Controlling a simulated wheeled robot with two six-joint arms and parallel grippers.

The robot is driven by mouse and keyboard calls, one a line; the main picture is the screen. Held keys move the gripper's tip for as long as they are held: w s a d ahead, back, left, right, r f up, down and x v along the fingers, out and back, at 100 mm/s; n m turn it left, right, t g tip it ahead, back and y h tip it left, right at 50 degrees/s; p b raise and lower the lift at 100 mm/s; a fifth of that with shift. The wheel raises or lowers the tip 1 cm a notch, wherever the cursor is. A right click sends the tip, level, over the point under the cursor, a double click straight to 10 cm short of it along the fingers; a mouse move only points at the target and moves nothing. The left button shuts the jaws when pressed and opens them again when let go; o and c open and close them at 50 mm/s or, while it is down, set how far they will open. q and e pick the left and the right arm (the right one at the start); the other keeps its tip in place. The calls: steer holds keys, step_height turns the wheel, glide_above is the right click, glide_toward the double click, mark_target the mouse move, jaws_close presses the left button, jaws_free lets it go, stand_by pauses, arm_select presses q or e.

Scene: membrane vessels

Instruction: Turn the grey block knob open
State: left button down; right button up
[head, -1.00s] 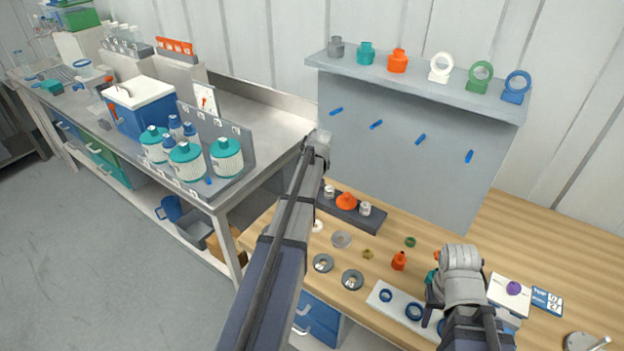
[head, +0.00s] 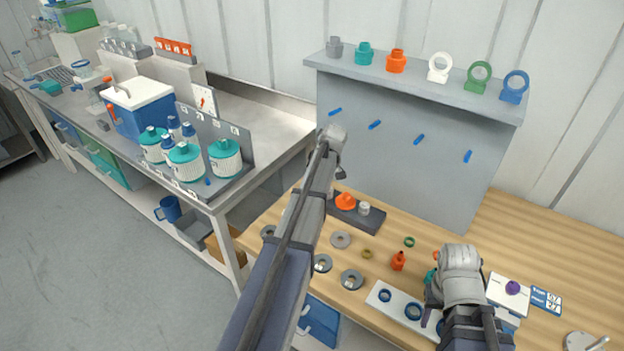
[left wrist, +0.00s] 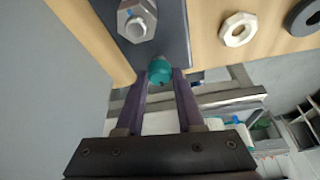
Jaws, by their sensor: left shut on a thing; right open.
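A dark grey block (head: 375,221) lies on the wooden bench in the head view, with an orange knob (head: 345,201) and a pale grey fitting (head: 364,209) on top. My left arm covers its left end. In the left wrist view, a teal knob (left wrist: 160,70) sits at the edge of the block (left wrist: 175,30), beside a grey hexagonal fitting (left wrist: 137,22). My left gripper (left wrist: 162,78) is shut on the teal knob, its fingers on either side. My right gripper (head: 432,316) is open, low over a white strip, apart from the block.
A white strip (head: 377,300) with blue rings lies under my right gripper. A grey panel (head: 400,170) with a shelf stands behind. A white box (head: 503,291) is at right.

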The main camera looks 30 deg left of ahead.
stand_by(0.4)
arm_select(q)
steer(key=c, duration=0.5)
jaws_free()
arm_select(e)
steer(key=shift+r, duration=0.1)
arm_select(q)
steer(key=p+v, duration=0.7)
steer(key=shift+d+r, duration=0.15)
steer(key=shift+r, duration=0.2)
arm_select(e)
step_height(320, 180, up, 7)
